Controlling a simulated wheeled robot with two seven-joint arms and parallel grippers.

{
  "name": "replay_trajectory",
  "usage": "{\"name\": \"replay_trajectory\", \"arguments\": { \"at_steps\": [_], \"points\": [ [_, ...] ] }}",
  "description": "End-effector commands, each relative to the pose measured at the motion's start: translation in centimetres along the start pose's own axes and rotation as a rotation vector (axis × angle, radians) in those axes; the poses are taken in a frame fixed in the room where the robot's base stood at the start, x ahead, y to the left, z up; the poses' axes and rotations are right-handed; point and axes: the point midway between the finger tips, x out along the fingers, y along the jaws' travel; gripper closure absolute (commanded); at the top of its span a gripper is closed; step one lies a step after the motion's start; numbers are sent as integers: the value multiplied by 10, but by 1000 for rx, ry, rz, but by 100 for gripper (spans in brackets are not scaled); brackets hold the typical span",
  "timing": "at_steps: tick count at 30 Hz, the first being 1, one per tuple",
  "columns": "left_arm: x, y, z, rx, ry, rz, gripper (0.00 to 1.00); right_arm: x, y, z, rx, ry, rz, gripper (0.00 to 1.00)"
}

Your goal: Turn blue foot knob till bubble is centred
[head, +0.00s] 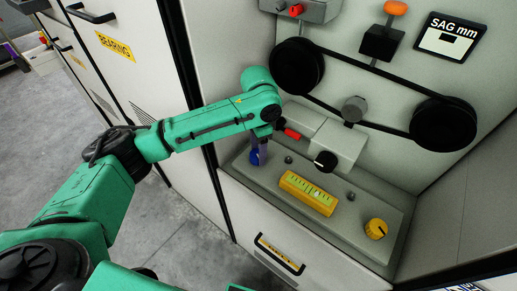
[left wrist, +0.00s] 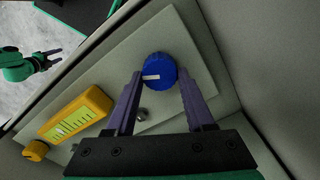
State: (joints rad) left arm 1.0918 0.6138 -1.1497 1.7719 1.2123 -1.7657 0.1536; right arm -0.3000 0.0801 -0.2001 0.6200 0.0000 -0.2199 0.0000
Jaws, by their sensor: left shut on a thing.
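The blue foot knob (head: 255,158) stands at the left end of the grey plate (head: 350,228), mostly hidden by my gripper in the head view. My left gripper (head: 260,148) is shut on it from above. In the left wrist view the blue knob (left wrist: 160,69) sits between the two fingertips (left wrist: 161,76), its white mark pointing left. The yellow spirit level (head: 308,193) lies on the plate with a green vial; it also shows in the left wrist view (left wrist: 75,114). My right gripper (left wrist: 50,54) is apart from the plate, fingers spread.
A yellow knob (head: 376,229) stands at the plate's right end. Small grey studs (head: 351,196) stand near the level. Behind are a black-knobbed grey block (head: 337,143), a red-tipped lever (head: 292,134) and a belt on two black pulleys (head: 443,124). A drawer handle (head: 279,254) is below.

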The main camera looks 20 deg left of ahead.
Motion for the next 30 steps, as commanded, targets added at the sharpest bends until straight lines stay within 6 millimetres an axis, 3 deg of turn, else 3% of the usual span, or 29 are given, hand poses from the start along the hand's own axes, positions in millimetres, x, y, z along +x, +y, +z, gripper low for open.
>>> {"name": "replay_trajectory", "arguments": {
  "at_steps": [11,21,30],
  "points": [
    [-10,-1,0,-185,-1,0,100,-48,0,-4,0,-1,0,50],
    [-11,-2,0,-498,-1,0,100,-106,1,-9,0,-1,-1,50],
    [-9,-3,1,-783,0,0,100,-147,2,-13,0,-1,-1,50]
  ]
}}
